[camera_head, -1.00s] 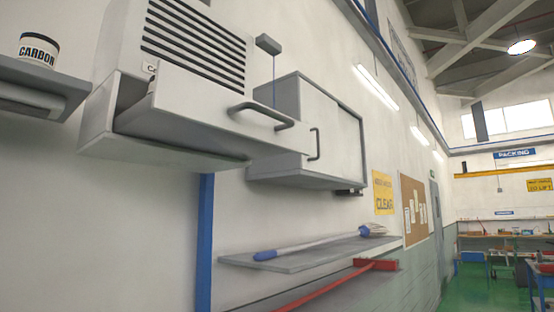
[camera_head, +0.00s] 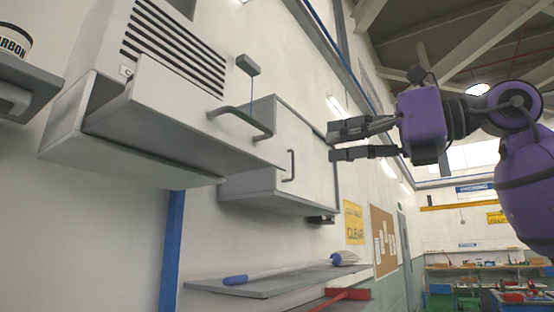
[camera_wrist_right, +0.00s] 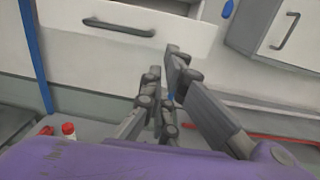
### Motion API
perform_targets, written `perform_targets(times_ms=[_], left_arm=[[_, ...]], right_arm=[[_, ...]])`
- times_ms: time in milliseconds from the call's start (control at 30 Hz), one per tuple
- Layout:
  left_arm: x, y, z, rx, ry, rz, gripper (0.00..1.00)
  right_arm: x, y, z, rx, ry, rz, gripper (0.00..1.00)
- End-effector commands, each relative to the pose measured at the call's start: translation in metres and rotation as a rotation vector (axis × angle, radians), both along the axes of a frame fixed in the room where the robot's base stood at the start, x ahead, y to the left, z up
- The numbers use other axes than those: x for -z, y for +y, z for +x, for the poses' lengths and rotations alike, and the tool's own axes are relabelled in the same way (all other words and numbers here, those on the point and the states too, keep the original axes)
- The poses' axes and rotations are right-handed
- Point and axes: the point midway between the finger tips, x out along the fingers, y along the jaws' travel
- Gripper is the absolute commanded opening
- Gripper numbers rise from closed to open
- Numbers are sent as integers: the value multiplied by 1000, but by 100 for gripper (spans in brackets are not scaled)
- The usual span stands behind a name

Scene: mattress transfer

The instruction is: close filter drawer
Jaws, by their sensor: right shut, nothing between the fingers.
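The white filter drawer (camera_head: 180,105) sticks out of the slatted cabinet (camera_head: 165,50) on the left wall, with a gap at its open top and side. Its dark bar handle (camera_head: 240,118) is on the front. The drawer front (camera_wrist_right: 160,22) and its handle (camera_wrist_right: 118,27) also show at the top of the wrist view. My right gripper (camera_head: 334,143) is shut and empty, in the air to the right of the drawer and apart from it in the head view. Its fingers also show in the middle of the wrist view (camera_wrist_right: 167,62). My left gripper is not in view.
A grey-white wall cupboard (camera_head: 305,150) with a handle hangs right of the drawer. Below is a shelf (camera_head: 260,282) with a blue-ended tool (camera_head: 236,280). A shelf (camera_head: 30,72) with a jar marked CARBON (camera_head: 14,40) is at the left. A red-capped bottle (camera_wrist_right: 68,131) shows low in the wrist view.

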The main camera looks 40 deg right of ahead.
Motion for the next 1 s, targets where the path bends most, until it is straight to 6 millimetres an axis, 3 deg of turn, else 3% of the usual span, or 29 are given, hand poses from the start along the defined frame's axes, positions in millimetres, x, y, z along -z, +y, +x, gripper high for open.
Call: perform_targets(times_ms=[100,233,700,1000], left_arm=[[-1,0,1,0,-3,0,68],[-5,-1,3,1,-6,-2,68],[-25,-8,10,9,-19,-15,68],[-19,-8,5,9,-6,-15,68]], right_arm=[[1,-7,-4,47,17,-21,0],[-1,-4,6,53,19,-24,0],[0,29,87,55,22,-27,0],[3,41,118,51,24,-24,0]])
